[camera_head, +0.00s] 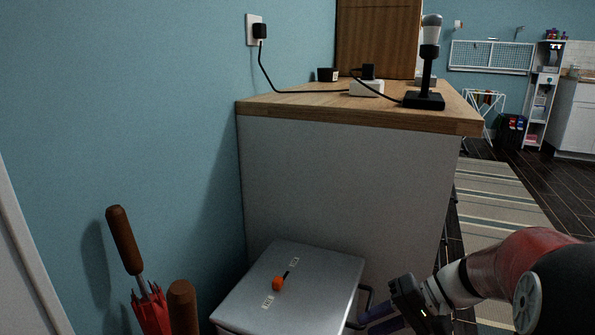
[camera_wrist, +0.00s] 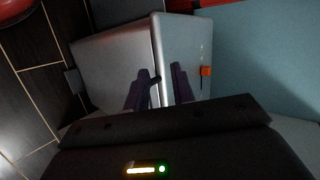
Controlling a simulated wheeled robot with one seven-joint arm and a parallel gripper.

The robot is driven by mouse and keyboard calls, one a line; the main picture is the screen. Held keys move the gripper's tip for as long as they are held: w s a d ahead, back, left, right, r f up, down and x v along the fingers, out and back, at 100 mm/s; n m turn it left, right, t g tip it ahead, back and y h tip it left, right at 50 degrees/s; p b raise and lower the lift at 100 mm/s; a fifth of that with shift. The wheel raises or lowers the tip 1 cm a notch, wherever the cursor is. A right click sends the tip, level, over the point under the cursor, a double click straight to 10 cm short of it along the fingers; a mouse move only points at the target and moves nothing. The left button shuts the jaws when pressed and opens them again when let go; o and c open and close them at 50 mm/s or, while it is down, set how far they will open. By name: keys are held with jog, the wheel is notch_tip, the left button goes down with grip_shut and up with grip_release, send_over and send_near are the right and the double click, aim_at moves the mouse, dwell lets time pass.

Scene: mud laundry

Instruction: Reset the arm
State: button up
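My gripper (camera_head: 362,322) is low at the right of a grey metal box (camera_head: 318,262), beside the dark handle (camera_head: 366,296) on the box's side. In the wrist view, the two dark fingers of my gripper (camera_wrist: 158,90) stand apart. The handle (camera_wrist: 155,88) shows between them, and I see no finger pressed on it. Whether the fingers touch it is unclear. The grey box (camera_wrist: 118,62) lies just beyond the fingertips. Its lid looks closed, with a small orange thing with a black stem (camera_head: 278,283) on top.
A red umbrella (camera_head: 152,305) stands at the lower left near the blue wall. A striped rug (camera_head: 495,195) and open floor lie right.

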jog(key=s+r+n+t+h+p, duration=0.2)
jog(key=s+r+t+h+p, duration=0.2)
jog(key=s+r+h, duration=0.6)
jog(key=s+p, duration=0.1)
jog(key=s, duration=0.3)
jog(key=shift+a+r+h, duration=0.2)
jog(key=shift+r+h, duration=0.2)
jog(key=shift+s, duration=0.1)
grip_shut()
jog(key=c, duration=0.5)
grip_release()
jog(key=shift+c, duration=0.2)
